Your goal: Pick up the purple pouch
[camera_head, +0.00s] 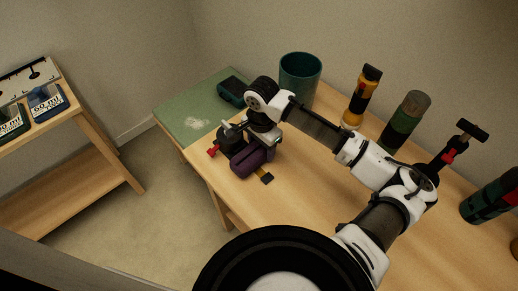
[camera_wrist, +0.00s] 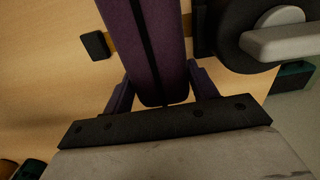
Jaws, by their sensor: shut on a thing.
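The purple pouch (camera_head: 247,163) lies at the left part of the wooden table, under the end of my arm. In the wrist view the purple pouch (camera_wrist: 170,35) is long, with a dark stripe down its middle, and its near end sits between my two fingers. My gripper (camera_wrist: 160,90) is shut on the pouch, one finger on each side. In the head view my gripper is mostly hidden by my wrist. I cannot tell whether the pouch is clear of the table.
A dark round object with a grey handle (camera_wrist: 285,42) is close beside the pouch. A yellow strap with a black end (camera_head: 266,178) sticks out near it. A teal bin (camera_head: 300,77), a yellow bottle (camera_head: 358,100) and a green cylinder (camera_head: 405,120) stand behind. A green mat (camera_head: 185,112) lies left.

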